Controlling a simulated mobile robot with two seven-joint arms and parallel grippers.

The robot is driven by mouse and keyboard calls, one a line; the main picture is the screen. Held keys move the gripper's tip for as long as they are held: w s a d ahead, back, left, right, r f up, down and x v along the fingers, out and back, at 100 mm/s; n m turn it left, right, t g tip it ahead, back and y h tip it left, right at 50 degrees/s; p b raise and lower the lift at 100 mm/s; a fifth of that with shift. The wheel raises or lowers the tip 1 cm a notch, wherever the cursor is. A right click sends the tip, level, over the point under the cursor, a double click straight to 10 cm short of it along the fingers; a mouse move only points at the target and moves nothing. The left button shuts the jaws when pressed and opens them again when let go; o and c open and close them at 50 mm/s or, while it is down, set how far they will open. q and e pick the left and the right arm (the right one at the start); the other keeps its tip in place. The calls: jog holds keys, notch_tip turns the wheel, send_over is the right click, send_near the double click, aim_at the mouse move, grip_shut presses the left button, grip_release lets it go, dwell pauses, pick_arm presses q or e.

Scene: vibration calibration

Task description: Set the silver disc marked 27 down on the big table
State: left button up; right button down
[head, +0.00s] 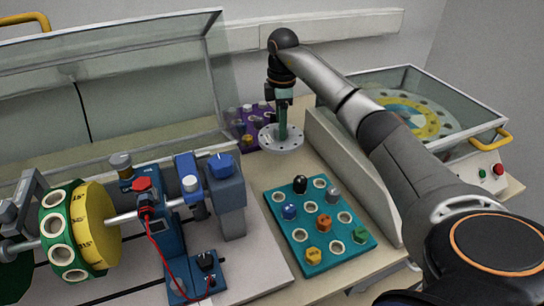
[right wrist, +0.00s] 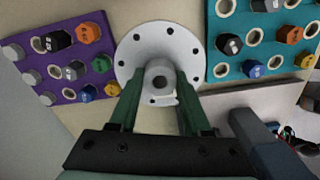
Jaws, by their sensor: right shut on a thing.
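A round silver disc (head: 281,141) with small holes around its rim is at my right gripper in the head view, level or nearly so. It also shows in the right wrist view (right wrist: 133,48), where a grey hub stands at its middle. No 27 can be read on it. My right gripper (head: 282,122), with green fingers, points down and is shut on the disc's hub. In the head view the disc is over the bare strip of the big table (head: 262,172) between two trays; I cannot tell whether it touches the table. My left gripper is not in view.
A purple tray (right wrist: 72,75) and a teal tray (head: 319,261), both with coloured knobs, flank the disc. An upright beige panel (head: 350,172) stands right of it. A machine with a yellow wheel (head: 96,226) and a clear cover is at left.

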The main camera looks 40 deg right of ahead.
notch_tip(320, 180, down, 4)
jog(key=shift+s+f, duration=0.15)
jog(key=shift+f, duration=2.55)
jog(key=shift+f, duration=0.15)
jog(key=shift+c, duration=1.8)
grip_release()
notch_tip(320, 180, up, 12)
jog(key=shift+r, duration=0.1)
